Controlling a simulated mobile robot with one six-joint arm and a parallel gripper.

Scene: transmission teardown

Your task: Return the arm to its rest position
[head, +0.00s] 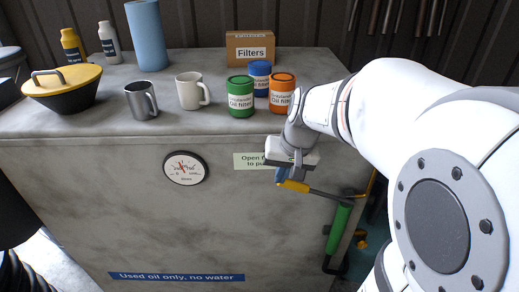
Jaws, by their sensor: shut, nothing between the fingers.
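My white arm comes in from the right and reaches left across the front of the grey marbled cabinet. My gripper (283,175) points downward just in front of the cabinet's front face, below the top edge. Its fingers are small in the view and look shut, with nothing held. It partly covers a pale green label (250,161) that begins "Open f".
Green (240,97), blue (260,78) and orange (282,94) oil filter cans stand on the cabinet top near my wrist. Two mugs, a yellow-lidded pan (65,86) and a Filters box (250,47) stand there too.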

